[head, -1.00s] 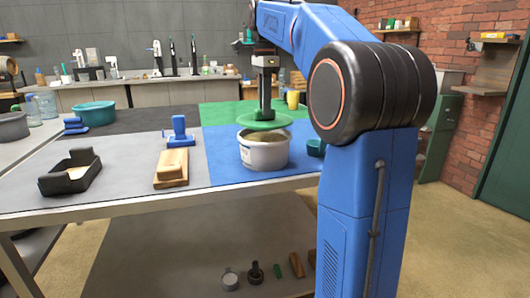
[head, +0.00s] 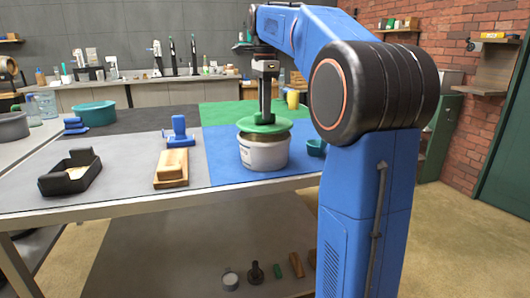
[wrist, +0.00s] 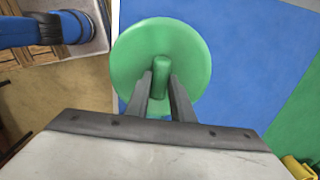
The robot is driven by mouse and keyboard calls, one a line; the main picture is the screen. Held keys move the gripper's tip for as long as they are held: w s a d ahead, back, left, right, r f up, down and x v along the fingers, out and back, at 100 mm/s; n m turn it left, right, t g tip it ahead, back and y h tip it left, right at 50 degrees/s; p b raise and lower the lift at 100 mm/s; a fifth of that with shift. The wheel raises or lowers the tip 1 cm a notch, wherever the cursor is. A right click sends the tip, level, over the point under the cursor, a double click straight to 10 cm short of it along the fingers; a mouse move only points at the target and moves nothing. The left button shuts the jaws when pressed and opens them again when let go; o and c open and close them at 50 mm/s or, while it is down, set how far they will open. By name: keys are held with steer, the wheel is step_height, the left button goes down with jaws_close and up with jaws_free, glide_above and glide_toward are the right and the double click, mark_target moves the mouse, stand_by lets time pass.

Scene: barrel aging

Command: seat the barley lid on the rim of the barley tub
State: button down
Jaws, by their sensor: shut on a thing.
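The green round barley lid (head: 279,126) is over the pale grey barley tub (head: 264,154) in the head view. My gripper (head: 264,116) is shut on the lid's upright knob, which shows between the two fingers in the wrist view (wrist: 160,72). The lid covers most of the tub's opening and looks close to the rim. I cannot tell whether it touches the rim. The tub stands upright on the blue mat (head: 222,160). In the wrist view the lid (wrist: 135,50) hides the tub.
A small teal cup (head: 315,148) stands close to the tub's right. A yellow cup (head: 293,99) is behind it. To the left are a wooden block (head: 172,166), a blue-handled tool (head: 179,130) and a black tray (head: 70,174). The blue mat left of the tub is clear.

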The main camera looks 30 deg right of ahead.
steer(key=shift+f, duration=1.55)
stand_by(2.4)
steer(key=c, duration=1.9)
jaws_free()
steer(key=shift+o, duration=0.2)
steer(key=shift+r, duration=1.75)
steer(key=o, duration=0.6)
steer(key=shift+c, duration=0.2)
steer(key=c, duration=0.6)
steer(key=shift+o, duration=0.2)
steer(key=shift+r, duration=0.1)
